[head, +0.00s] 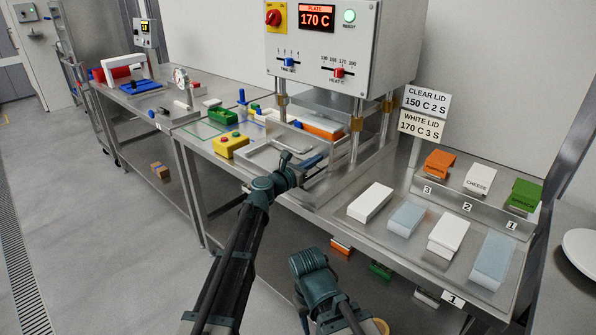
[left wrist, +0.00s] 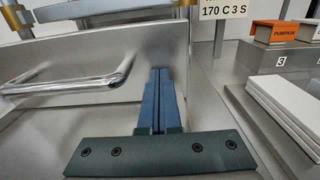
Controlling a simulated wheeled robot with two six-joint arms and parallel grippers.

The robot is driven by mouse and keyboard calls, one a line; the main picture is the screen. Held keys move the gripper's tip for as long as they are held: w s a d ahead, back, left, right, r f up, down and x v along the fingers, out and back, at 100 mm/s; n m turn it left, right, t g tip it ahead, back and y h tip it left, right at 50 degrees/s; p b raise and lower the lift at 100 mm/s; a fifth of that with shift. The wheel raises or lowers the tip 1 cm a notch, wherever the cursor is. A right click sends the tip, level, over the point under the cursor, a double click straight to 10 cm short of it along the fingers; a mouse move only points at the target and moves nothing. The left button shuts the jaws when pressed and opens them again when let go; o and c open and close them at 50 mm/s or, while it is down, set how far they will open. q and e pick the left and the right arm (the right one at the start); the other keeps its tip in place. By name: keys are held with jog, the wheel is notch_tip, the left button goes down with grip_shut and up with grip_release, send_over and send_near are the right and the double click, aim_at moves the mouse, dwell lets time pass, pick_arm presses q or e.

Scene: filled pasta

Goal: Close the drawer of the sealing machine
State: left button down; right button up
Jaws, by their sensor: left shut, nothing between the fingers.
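The sealing machine (head: 320,50) stands on the steel bench, its display reading 170 C. Its drawer (head: 300,140) sticks out in front of the posts; an orange and white item (head: 322,127) shows behind its front panel. In the left wrist view the drawer's flat steel front (left wrist: 115,55) carries a bar handle (left wrist: 75,80). My left gripper (head: 314,161) is shut and empty, in front of the panel and to the right of the handle. Its blue fingertips (left wrist: 160,75) point at the panel; I cannot tell if they touch. My right arm shows low in the head view, its fingers unseen.
White and pale blue stacks (head: 370,202) lie on the right bench. Labelled orange, white and green blocks (head: 439,163) sit on a raised shelf. Bare bench lies before the drawer.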

pick_arm(q)
jog(key=x, duration=0.8)
jog(key=shift+w+d, duration=0.1)
jog(key=shift+w, duration=0.1)
jog(key=shift+w+d, duration=0.15)
jog(key=shift+w, duration=0.05)
pick_arm(e)
jog(key=shift+a, duration=0.1)
pick_arm(q)
jog(key=shift+w, duration=0.1)
pick_arm(e)
jog(key=shift+r, duration=0.1)
pick_arm(q)
jog(key=shift+r, duration=0.1)
jog(key=v, duration=1.4)
jog(key=shift+s, duration=0.4)
pick_arm(e)
jog(key=shift+a, duration=0.25)
